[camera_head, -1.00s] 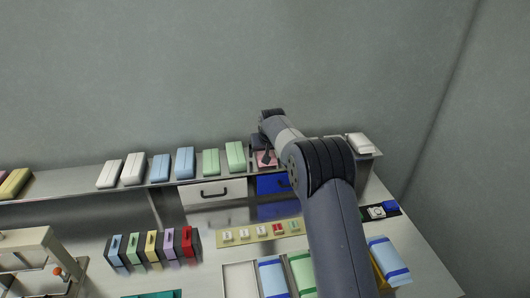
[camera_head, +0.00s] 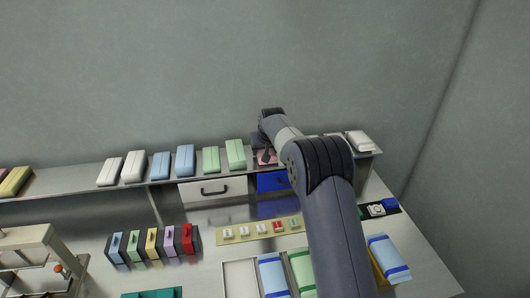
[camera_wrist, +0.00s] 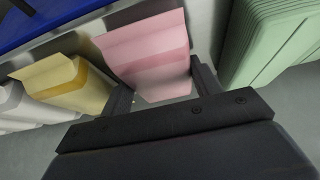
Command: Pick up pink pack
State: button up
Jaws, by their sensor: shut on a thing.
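The pink pack (camera_wrist: 148,52) sits between the two dark fingers of my gripper (camera_wrist: 165,92) in the wrist view. The fingers are shut on its sides. In the head view the pink pack (camera_head: 266,157) shows as a small patch at the shelf, under my gripper (camera_head: 266,152). My arm hides part of it there. I cannot tell whether the pack is clear of the shelf.
A green pack (camera_wrist: 270,40) stands close on one side of the pink pack, and a yellow pack (camera_wrist: 72,88) on the other. The shelf (camera_head: 75,183) holds several more packs. Below are a blue drawer (camera_head: 270,182) and a white drawer (camera_head: 225,195).

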jog(key=shift+r, duration=0.15)
notch_tip(320, 180, up, 10)
jog(key=shift+f+b, duration=0.1)
jog(key=shift+b, duration=0.4)
jog(key=shift+f, duration=0.1)
dwell(0.5)
